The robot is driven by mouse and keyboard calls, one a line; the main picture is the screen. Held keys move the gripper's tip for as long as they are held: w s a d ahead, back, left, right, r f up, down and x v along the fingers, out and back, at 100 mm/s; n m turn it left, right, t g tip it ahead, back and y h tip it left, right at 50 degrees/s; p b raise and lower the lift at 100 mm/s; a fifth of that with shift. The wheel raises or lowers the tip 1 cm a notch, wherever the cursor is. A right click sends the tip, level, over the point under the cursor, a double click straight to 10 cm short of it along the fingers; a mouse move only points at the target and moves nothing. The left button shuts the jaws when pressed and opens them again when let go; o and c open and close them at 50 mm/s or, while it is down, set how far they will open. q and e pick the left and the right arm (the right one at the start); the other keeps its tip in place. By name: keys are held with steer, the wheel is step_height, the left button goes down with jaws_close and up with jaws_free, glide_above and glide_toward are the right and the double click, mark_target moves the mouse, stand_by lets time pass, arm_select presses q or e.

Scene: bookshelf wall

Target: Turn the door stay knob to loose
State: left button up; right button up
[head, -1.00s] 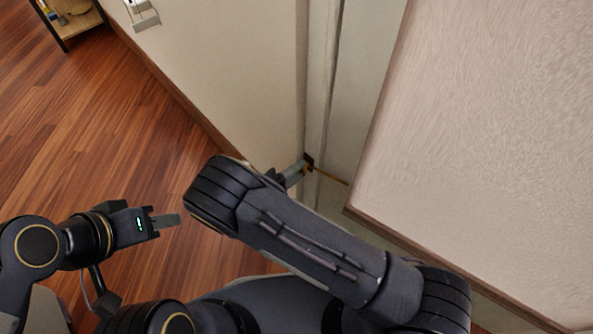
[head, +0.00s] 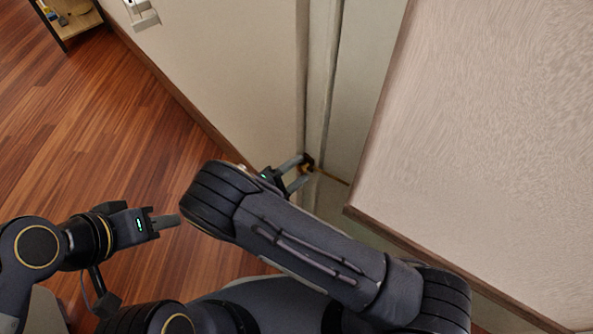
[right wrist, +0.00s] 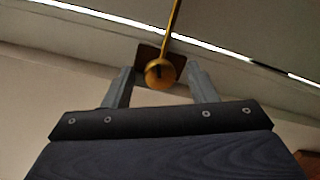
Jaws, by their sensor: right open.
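The door stay knob (right wrist: 160,73) is a small round brass knob with a dark slot, on a brown plate in the right wrist view. A thin brass rod (right wrist: 174,22) runs up from it. In the head view the knob (head: 308,166) is small, at the wall corner, partly hidden by my fingers. My right gripper (head: 304,170) is open there. In the right wrist view its two fingers (right wrist: 161,82) stand on either side of the knob, with a visible gap on each side. My left gripper (head: 165,220) is empty over the floor; its jaw opening is unclear.
The door panel (head: 480,130) fills the right, its lower edge close to my right arm. The wall (head: 220,70) with a white fixture (head: 141,12) lies left of the corner. A shelf unit (head: 75,20) stands at the far left. The wooden floor (head: 90,130) is clear.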

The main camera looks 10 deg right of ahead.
steer(key=p+v, duration=0.1)
steer(key=v, duration=0.7)
steer(key=shift+d, duration=0.1)
